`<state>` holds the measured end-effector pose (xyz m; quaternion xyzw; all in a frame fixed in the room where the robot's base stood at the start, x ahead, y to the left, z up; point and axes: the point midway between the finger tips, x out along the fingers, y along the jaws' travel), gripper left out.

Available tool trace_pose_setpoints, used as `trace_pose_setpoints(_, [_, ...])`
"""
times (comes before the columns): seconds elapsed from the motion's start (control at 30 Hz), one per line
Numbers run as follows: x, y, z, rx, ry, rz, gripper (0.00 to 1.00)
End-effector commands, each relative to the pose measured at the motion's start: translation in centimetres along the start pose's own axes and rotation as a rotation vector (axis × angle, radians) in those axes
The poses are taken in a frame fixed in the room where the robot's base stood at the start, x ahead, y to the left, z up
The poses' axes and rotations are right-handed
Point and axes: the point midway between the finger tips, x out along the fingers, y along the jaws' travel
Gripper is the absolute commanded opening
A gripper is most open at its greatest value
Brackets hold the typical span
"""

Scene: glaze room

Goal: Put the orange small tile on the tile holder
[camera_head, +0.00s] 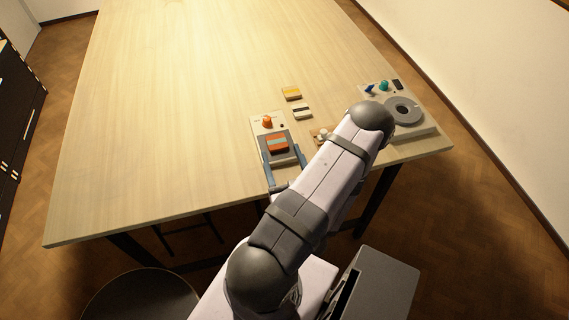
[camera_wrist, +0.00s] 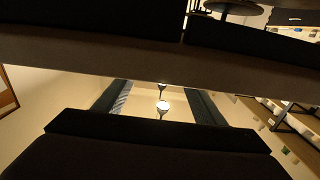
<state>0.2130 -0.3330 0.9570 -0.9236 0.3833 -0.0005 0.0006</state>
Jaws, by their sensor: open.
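A small orange-yellow tile with a pale edge (camera_head: 291,93) lies flat on the table, behind a black-and-cream tile (camera_head: 302,111).
A pale device with a grey round disc (camera_head: 403,110) and teal and blue knobs stands at the table's right corner. An orange knob (camera_head: 267,121) stands up on the left device. The table's left and far parts (camera_head: 165,110) are clear. A dark round stool (camera_head: 140,298) stands in front.

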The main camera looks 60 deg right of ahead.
Motion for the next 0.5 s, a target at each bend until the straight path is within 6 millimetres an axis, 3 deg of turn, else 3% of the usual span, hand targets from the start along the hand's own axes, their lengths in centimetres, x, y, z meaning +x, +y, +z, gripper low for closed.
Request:
trace_pose_setpoints(0.2, [-1.6, 0.1, 0.1, 0.001, -0.002, 0.002, 0.64])
trace_pose_setpoints(0.5, [-2.2, 0.0, 0.0, -0.002, -0.001, 0.0, 0.67])
